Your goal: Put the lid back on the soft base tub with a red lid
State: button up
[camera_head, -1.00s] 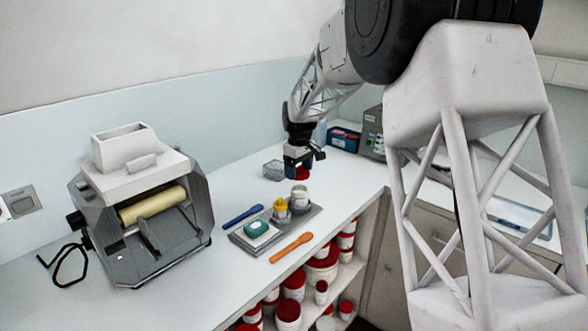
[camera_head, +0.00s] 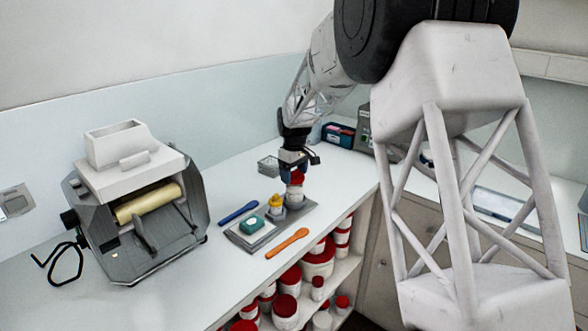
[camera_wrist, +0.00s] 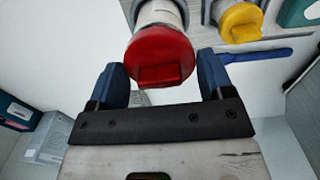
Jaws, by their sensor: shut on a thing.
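My gripper (camera_head: 296,169) points down over the grey tray, shut on the red lid (camera_head: 297,179). The wrist view shows the red lid (camera_wrist: 160,52) with its raised tab between the blue fingers of my gripper (camera_wrist: 163,82). The white soft base tub (camera_head: 294,199) stands upright on the tray, right under the lid. In the wrist view the tub (camera_wrist: 160,13) shows behind the lid, and the two look lined up. I cannot tell whether the lid is touching the rim or seated on it.
A small yellow-topped tub (camera_head: 276,201) stands close left of the tub on the grey tray (camera_head: 262,237). A teal item (camera_head: 250,223) lies there too. A blue spatula (camera_head: 238,212) and an orange spatula (camera_head: 287,243) flank the tray. A mill (camera_head: 140,205) stands left.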

jog(key=shift+f, duration=0.75)
jog(key=shift+f, duration=0.65)
dwell(2.8)
jog(key=o, duration=0.9)
jog(key=shift+r, duration=0.15)
jog(key=shift+r, duration=2.1)
jog(key=shift+c, duration=0.2)
